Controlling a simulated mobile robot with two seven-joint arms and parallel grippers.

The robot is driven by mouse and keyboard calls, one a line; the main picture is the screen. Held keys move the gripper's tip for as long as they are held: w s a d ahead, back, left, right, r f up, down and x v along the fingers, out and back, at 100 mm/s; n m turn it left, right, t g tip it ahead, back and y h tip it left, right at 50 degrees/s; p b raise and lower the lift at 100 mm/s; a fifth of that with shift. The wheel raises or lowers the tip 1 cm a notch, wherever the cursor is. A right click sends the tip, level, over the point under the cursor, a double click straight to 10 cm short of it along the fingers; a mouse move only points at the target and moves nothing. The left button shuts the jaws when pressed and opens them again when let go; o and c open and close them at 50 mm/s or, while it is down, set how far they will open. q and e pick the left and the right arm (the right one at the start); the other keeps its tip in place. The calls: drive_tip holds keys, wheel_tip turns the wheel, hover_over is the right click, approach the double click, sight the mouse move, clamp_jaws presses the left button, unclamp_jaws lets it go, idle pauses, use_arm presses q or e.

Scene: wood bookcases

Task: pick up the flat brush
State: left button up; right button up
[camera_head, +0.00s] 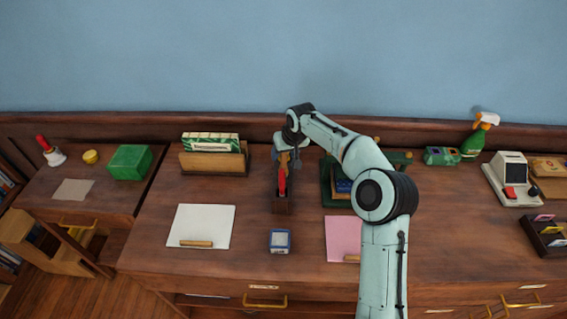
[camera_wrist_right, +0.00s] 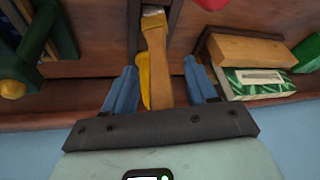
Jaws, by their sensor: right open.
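The flat brush, with a wide wooden handle and a pale band at its far end, shows in the right wrist view (camera_wrist_right: 158,62), between the two blue fingers of my right gripper (camera_wrist_right: 160,92). Gaps show between the brush and both fingers. In the head view my right gripper (camera_head: 288,157) is over the back of the desk, above a narrow dark wooden holder (camera_head: 283,206). A red-handled item (camera_head: 282,183) stands in the holder. A yellow item (camera_wrist_right: 143,78) lies beside the brush handle in the wrist view. My left gripper is not in view.
A wooden rack with a green-white box (camera_head: 211,142) stands left of the holder, and a dark green stand (camera_head: 327,185) is close on its right. White paper (camera_head: 203,223), a small blue-topped box (camera_head: 279,241) and pink paper (camera_head: 341,236) lie in front.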

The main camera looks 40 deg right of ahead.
drive_tip(key=shift+c, duration=0.3)
drive_tip(key=c, duration=1)
drive_tip(key=shift+r, duration=0.1)
